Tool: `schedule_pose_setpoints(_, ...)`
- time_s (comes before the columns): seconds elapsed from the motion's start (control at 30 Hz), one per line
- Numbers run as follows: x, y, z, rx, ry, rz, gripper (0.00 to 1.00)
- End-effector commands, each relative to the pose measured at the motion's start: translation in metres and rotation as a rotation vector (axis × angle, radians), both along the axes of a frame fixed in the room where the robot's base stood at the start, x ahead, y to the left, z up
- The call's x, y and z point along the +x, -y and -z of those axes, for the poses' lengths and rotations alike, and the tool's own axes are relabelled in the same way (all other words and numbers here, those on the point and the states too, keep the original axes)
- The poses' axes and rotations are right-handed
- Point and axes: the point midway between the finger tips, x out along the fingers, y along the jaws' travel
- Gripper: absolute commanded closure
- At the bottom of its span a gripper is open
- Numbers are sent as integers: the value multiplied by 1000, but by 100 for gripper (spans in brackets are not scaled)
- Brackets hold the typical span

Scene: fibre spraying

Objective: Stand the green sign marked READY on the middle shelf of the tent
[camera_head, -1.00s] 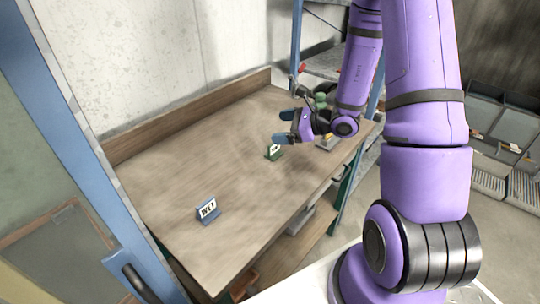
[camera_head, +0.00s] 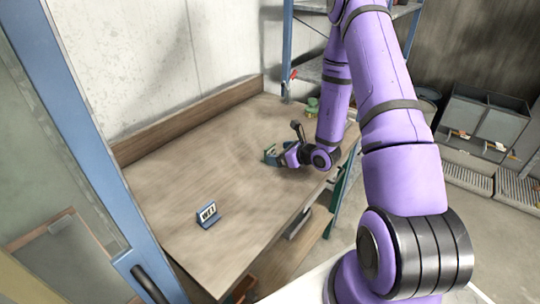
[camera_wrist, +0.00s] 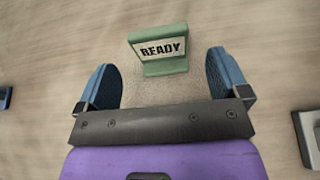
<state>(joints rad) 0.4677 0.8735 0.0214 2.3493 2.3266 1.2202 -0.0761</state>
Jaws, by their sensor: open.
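The green sign (camera_wrist: 160,50) marked READY stands upright on the table top, ahead of my gripper in the wrist view. My gripper (camera_wrist: 163,82) is open, with one blue finger to the left and one to the right of the sign's line, and nothing between them. The sign is apart from both fingertips.
A blue sign (camera_head: 208,215) stands on the wooden table (camera_head: 170,190) nearer the front. A green object (camera_head: 312,107) is behind my gripper. A blue-framed rack (camera_head: 310,75) stands at the back. Grey bins (camera_head: 480,120) are at the right. The table's left part is clear.

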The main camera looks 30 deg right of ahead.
Motion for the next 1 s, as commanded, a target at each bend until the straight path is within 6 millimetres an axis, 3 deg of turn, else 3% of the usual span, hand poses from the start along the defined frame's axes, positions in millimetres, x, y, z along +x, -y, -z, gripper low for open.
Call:
schedule_pose_setpoints(0.37,39,-15,19,0,2,-1,6)
schedule_pose_setpoints(0.67,44,-17,21,0,1,0,6)
schedule_pose_setpoints(0.73,44,-17,21,0,1,0,16)
schedule_pose_setpoints(0.9,44,-17,21,0,1,0,55)
schedule_pose_setpoints(1.0,44,-17,21,0,1,0,63)
